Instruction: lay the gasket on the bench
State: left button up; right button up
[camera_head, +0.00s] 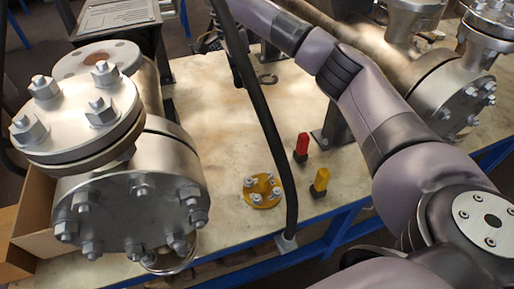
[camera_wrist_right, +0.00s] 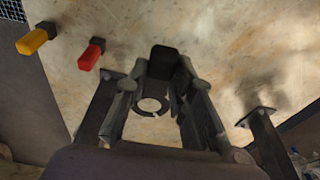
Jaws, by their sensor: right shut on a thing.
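The gasket is a thin dark ring (camera_head: 268,84), seen over the pale bench (camera_head: 225,130) beneath my right forearm in the head view. In the right wrist view the gasket (camera_wrist_right: 138,105) shows between the fingers of my right gripper (camera_wrist_right: 173,72), whose tips are close together. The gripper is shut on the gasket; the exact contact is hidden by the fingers. How far the ring is above the bench is hard to tell. My left gripper is not seen.
A red block (camera_head: 301,146), a yellow block (camera_head: 320,181) and a yellow disc with bolts (camera_head: 263,192) stand on the bench. A large flanged vessel (camera_head: 130,185) fills the left and a flanged pipe (camera_head: 365,45) the right. A dark support (camera_wrist_right: 98,108) stands beside my right gripper.

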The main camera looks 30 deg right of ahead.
jog(key=shift+d+f, duration=0.15)
jog(key=shift+f, duration=0.45)
notch_tip(320, 180, down, 6)
jog(key=b, duration=0.3)
send_over(248, 138)
jog(key=shift+m, duration=0.3)
jog(key=f, duration=0.9)
jog(key=shift+w+a+b, duration=0.1)
jog(key=shift+a+b, duration=0.15)
jog(key=shift+b, duration=0.1)
jog(key=shift+f+b, duration=0.4)
jog(key=shift+f, duration=1.9)
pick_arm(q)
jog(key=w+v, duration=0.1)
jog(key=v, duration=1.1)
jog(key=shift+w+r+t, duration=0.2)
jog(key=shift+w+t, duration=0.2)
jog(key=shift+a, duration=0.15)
pick_arm(e)
jog(key=shift+f, duration=0.3)
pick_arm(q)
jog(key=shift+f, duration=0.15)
pick_arm(e)
jog(key=o, duration=1)
jog(key=shift+f, duration=0.15)
jog(key=shift+c, duration=0.2)
